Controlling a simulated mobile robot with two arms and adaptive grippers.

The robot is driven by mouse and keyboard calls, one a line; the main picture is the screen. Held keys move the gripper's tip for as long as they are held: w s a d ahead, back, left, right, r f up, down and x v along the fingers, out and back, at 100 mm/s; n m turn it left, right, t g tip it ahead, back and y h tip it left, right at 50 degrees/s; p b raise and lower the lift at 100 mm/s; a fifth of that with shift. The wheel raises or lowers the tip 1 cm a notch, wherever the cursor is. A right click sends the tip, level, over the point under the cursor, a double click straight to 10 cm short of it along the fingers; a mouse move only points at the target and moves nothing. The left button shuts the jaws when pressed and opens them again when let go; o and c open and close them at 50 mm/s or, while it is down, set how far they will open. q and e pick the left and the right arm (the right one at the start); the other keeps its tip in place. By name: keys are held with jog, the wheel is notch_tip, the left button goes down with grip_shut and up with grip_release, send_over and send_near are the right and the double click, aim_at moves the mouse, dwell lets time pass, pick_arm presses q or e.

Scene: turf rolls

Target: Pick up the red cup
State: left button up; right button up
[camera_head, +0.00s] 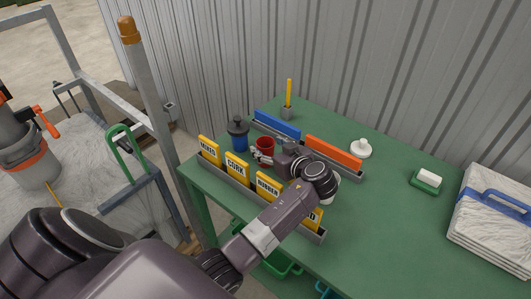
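The red cup (266,143) is near the left end of the green table, between the row of yellow label cards and the blue bar. Its top and left side show; its lower right part is hidden by my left gripper (266,157). The gripper is low at the cup, with its fingers reaching left to the cup's near side. Whether the fingers are closed on the cup or only beside it cannot be told. My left arm crosses over the cards from the lower left. My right gripper is not in view.
A blue jar with a dark lid (238,135) stands close left of the cup. Yellow label cards (237,169) stand in a grey rail in front. The green table (390,230) is clear at centre right.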

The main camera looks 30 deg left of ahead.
pick_arm(q)
jog(key=c, duration=1.1)
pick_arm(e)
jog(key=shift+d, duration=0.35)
pick_arm(q)
jog(key=shift+o, duration=0.2)
jog(key=shift+r, duration=0.1)
